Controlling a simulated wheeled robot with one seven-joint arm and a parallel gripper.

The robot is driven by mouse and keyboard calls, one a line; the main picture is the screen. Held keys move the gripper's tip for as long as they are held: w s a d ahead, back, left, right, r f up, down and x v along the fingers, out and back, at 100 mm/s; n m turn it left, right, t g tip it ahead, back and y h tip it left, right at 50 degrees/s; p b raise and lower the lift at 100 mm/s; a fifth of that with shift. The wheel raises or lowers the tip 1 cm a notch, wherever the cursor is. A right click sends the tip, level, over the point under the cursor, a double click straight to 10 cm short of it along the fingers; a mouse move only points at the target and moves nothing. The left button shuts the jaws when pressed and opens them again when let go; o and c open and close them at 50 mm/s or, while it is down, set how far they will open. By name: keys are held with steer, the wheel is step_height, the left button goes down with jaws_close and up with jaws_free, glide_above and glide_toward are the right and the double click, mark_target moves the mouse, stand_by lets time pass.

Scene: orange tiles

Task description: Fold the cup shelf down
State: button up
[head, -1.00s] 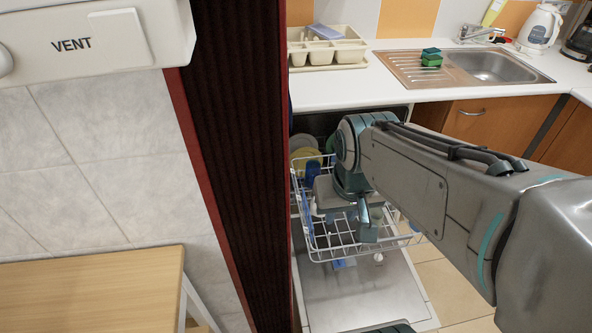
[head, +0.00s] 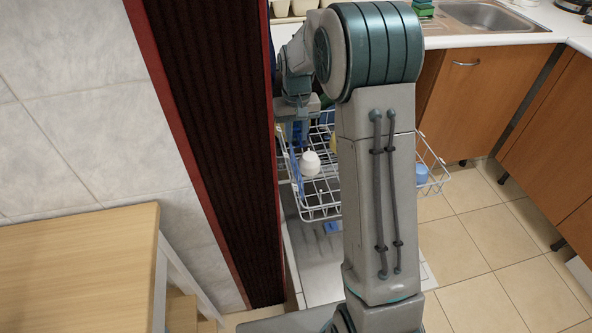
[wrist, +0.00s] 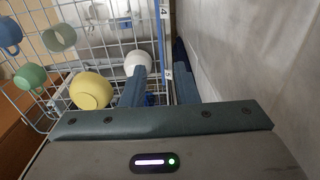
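The cup shelf (head: 296,172) is a blue strip along the left side of the dishwasher rack (head: 322,215) in the head view. In the wrist view the shelf (wrist: 161,42) looks like a narrow blue edge, seen nearly edge-on and apparently upright. My gripper (head: 297,140) is over the rack's left side, partly hidden by my arm. In the wrist view my gripper (wrist: 159,88) is open, its fingers apart on either side of the line of the shelf's edge. I cannot tell whether a finger touches it.
A white cup (wrist: 138,63) is close to the left finger. A yellow cup (wrist: 91,91), a green cup (wrist: 30,76) and others are in the rack. A pale wall (wrist: 245,60) is close on the right. A dark folding panel (head: 215,120) stands left of the rack.

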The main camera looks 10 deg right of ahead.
mark_target(296, 162)
step_height(296, 162, down, 14)
steer(key=shift+w+f+b, duration=0.1)
steer(key=shift+w+b, duration=0.05)
steer(key=shift+b, duration=0.55)
steer(key=shift+c, duration=0.4)
jaws_close()
